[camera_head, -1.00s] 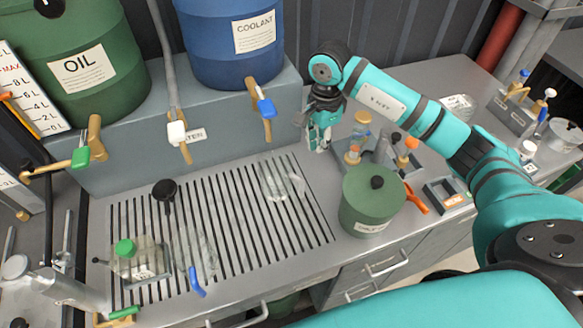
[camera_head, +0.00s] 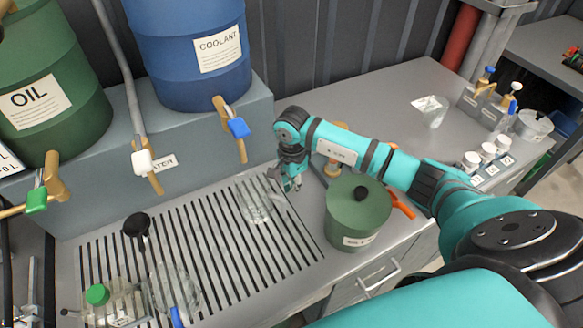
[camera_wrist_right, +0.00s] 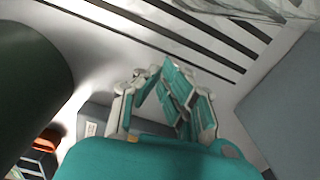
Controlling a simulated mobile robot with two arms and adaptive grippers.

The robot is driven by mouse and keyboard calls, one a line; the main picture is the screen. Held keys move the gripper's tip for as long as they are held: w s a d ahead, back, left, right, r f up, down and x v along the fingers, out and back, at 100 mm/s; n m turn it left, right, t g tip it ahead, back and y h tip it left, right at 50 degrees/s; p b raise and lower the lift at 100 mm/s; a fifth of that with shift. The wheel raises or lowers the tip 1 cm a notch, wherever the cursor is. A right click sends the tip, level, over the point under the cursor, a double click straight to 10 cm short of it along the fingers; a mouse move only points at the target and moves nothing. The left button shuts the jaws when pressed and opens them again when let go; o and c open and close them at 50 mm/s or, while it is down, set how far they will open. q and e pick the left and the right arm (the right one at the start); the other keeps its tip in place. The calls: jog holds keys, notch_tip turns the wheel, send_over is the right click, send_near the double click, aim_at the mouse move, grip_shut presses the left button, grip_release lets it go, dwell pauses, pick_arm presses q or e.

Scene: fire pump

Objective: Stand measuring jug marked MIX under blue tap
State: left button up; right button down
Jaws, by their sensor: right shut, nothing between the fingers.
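A clear jug (camera_head: 257,207) stands on the slatted drain grate (camera_head: 205,240), below and slightly to the right of the blue tap (camera_head: 238,127) in the head view. I cannot read a MIX mark on it. My right gripper (camera_head: 292,184) is just right of this jug, low over the bench. It is shut and empty; whether it touches the jug I cannot tell. The right wrist view shows its fingers (camera_wrist_right: 165,75) drawn together, with a clear edge (camera_wrist_right: 245,10) at the top. My left gripper is not in view.
A green lidded pot (camera_head: 357,215) stands right of the grate. Another clear vessel (camera_head: 175,290) and a green-capped one (camera_head: 108,300) stand at the grate's front left. A white tap (camera_head: 145,162) and a green tap (camera_head: 40,197) are farther left.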

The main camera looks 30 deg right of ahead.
aim_at(274, 204)
jog(key=a+p, duration=0.2)
jog(key=a, duration=0.1)
jog(key=shift+s+a+f, duration=0.1)
jog(key=shift+f, duration=0.25)
jog(key=shift+a, duration=0.4)
jog(key=shift+f, duration=0.1)
jog(key=shift+a+f, duration=0.1)
jog(key=shift+a, duration=0.2)
jog(key=shift+a+b, duration=0.45)
jog(key=shift+b, duration=0.15)
jog(key=shift+s+a, duration=0.1)
jog(key=shift+a, duration=0.2)
